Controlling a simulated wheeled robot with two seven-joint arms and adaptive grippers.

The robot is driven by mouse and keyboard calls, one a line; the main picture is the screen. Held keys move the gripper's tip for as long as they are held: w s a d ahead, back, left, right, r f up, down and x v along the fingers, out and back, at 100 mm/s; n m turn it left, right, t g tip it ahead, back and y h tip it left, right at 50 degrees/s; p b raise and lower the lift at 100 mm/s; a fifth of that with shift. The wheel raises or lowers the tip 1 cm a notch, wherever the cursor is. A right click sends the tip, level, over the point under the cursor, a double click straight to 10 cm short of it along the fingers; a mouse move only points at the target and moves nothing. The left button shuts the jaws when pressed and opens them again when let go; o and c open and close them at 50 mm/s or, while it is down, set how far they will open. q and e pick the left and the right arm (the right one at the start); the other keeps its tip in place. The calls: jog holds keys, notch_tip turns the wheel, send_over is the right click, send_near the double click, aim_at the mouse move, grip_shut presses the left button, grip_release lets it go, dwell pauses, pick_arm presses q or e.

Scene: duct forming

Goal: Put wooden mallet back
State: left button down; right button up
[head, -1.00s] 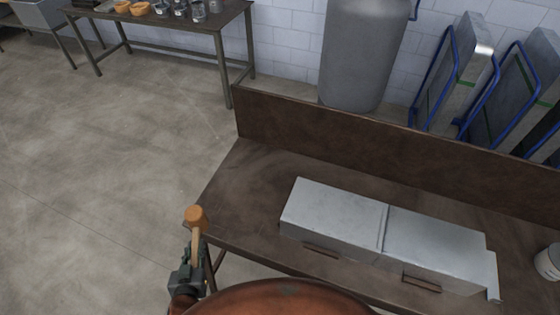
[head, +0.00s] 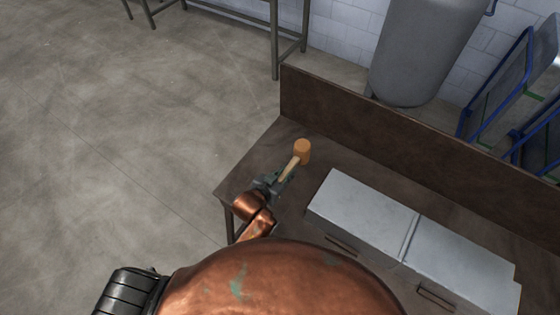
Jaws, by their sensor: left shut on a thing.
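The wooden mallet (head: 302,152) has an orange-brown head and a pale handle. My left gripper (head: 283,181) is shut on its handle. The mallet's head points away from me, toward the back board of the brown workbench (head: 262,165). Gripper and mallet are over the bench's left end, left of the grey metal duct piece (head: 365,208). I cannot tell whether the mallet touches the bench top. My right gripper is not in view.
The duct piece fills much of the bench right of the mallet. A raised back board (head: 380,138) runs along the far edge. A grey tank (head: 425,50) and blue-framed carts (head: 500,90) stand behind. Open floor (head: 120,150) lies to the left.

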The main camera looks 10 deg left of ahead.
pick_arm(q)
jog(key=w+a+f, duration=0.4)
jog(key=w+f, duration=0.1)
jog(key=w+a+f, duration=0.2)
jog(key=w, duration=0.1)
jog(key=shift+w+f, duration=0.15)
jog(key=shift+f, duration=0.05)
jog(key=shift+w+a+f+b, duration=0.2)
jog(key=shift+w+f+b, duration=0.15)
jog(key=shift+f, duration=1.7)
jog(key=c, duration=2.2)
grip_release()
jog(key=shift+f, duration=0.2)
jog(key=o, duration=0.4)
jog(key=shift+o, duration=0.2)
jog(key=v, duration=1.2)
jog(key=shift+p, duration=0.4)
